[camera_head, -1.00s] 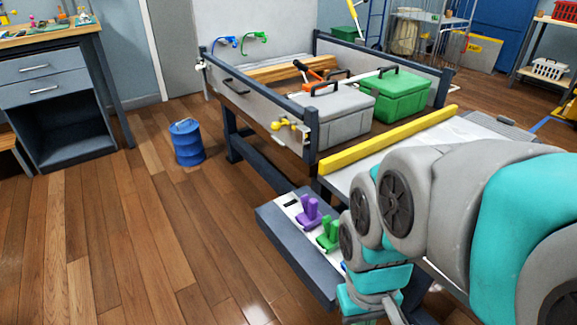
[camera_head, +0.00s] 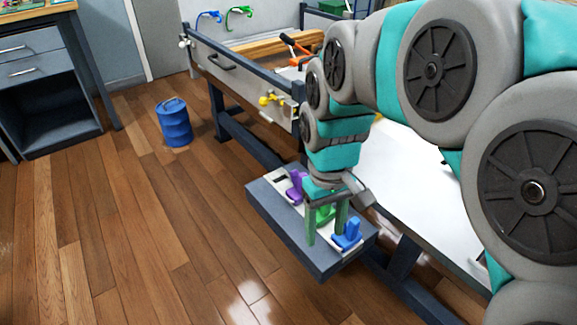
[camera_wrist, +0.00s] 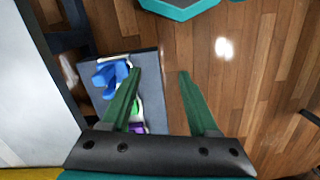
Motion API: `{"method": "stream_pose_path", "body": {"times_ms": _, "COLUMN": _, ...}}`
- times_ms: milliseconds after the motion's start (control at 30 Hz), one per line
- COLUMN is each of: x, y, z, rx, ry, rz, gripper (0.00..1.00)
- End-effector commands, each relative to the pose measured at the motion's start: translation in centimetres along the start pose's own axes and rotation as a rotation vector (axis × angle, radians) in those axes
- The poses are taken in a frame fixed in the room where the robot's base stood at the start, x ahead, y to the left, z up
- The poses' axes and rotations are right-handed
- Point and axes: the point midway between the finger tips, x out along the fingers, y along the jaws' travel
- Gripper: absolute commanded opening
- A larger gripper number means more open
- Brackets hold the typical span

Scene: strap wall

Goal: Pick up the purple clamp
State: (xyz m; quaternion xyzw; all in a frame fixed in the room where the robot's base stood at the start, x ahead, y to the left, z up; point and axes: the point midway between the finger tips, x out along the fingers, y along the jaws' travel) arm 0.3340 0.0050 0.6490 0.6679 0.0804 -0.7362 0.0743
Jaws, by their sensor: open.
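The purple clamp (camera_head: 295,186) stands on a white strip on the low grey shelf, at the left end of the row. In the wrist view only a small part of the purple clamp (camera_wrist: 138,128) shows, by the finger base. The green clamp (camera_head: 325,214) is beside it, partly hidden by my gripper. The blue clamp (camera_head: 347,236) is at the right end. My gripper (camera_head: 325,236) is open and empty, fingers down, in front of the green clamp in the picture, right of the purple one. In the wrist view my gripper (camera_wrist: 158,74) has bare shelf edge and floor between its fingers.
The grey shelf (camera_head: 285,232) juts out from the workbench (camera_head: 225,70) over open wooden floor. A blue barrel (camera_head: 174,122) stands on the floor at left. Yellow knobs (camera_head: 271,100) are on the bench front. A white panel (camera_head: 420,180) lies right of the shelf.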

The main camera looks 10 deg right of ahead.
Motion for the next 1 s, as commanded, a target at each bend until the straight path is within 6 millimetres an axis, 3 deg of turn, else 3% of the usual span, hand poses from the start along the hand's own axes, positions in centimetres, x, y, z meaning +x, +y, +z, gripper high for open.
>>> {"method": "stream_pose_path", "body": {"times_ms": 33, "x": -0.3, "y": 0.4, "z": -2.1, "rx": -0.023, "ry": 0.010, "rz": 0.001, "gripper": 0.62}}
{"method": "stream_pose_path", "body": {"times_ms": 300, "x": -1.1, "y": 2.6, "z": -12.4, "rx": -0.144, "ry": 0.055, "rz": 0.009, "gripper": 0.62}}
{"method": "stream_pose_path", "body": {"times_ms": 500, "x": -1.1, "y": 4.3, "z": -18.2, "rx": -0.200, "ry": 0.083, "rz": 0.022, "gripper": 0.62}}
{"method": "stream_pose_path", "body": {"times_ms": 700, "x": -0.9, "y": 5.2, "z": -20.6, "rx": -0.223, "ry": 0.094, "rz": 0.029, "gripper": 0.62}}
{"method": "stream_pose_path", "body": {"times_ms": 1000, "x": 1.8, "y": 5.2, "z": -20.9, "rx": -0.226, "ry": 0.088, "rz": 0.028, "gripper": 0.62}}
